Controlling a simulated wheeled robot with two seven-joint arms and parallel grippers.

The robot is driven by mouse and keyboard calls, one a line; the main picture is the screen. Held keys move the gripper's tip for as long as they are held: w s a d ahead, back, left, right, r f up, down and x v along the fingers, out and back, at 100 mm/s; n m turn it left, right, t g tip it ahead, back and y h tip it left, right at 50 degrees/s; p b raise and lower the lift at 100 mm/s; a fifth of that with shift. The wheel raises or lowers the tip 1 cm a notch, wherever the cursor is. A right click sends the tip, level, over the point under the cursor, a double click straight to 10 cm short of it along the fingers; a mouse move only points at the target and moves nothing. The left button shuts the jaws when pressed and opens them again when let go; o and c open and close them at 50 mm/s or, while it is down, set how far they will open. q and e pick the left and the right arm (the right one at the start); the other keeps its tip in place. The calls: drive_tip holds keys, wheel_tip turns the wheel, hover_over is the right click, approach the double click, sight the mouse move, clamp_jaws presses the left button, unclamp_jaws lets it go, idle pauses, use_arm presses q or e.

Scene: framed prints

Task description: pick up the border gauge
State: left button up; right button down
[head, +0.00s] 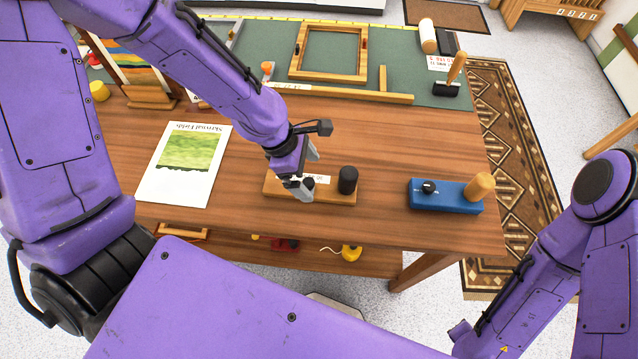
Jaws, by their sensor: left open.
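My left gripper (308,172) is open, above the left part of a low wooden block with a black upright knob (348,181) at its right end and a white label. No object shows between its fingers, and they hide part of the block. I cannot tell whether they touch it. A blue block (440,197) with a small black dial and a wooden knob lies to the right, apart from the gripper. The labels are too small to read, so I cannot tell for certain which block is the border gauge. My right gripper is not in view.
A print (184,165) lies left on the wooden table (400,140). A green mat (400,65) at the back holds a wooden frame (330,74) and wooden strips. A wooden-handled tool (452,78) stands at its right. The table between the mat and blocks is clear.

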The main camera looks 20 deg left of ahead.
sight(318, 185)
use_arm(q)
drive_tip(key=x, duration=0.5)
drive_tip(key=shift+w+a+f, duration=0.15)
drive_tip(key=shift+w+f, duration=0.1)
drive_tip(key=shift+w, duration=0.05)
drive_tip(key=shift+s, duration=0.2)
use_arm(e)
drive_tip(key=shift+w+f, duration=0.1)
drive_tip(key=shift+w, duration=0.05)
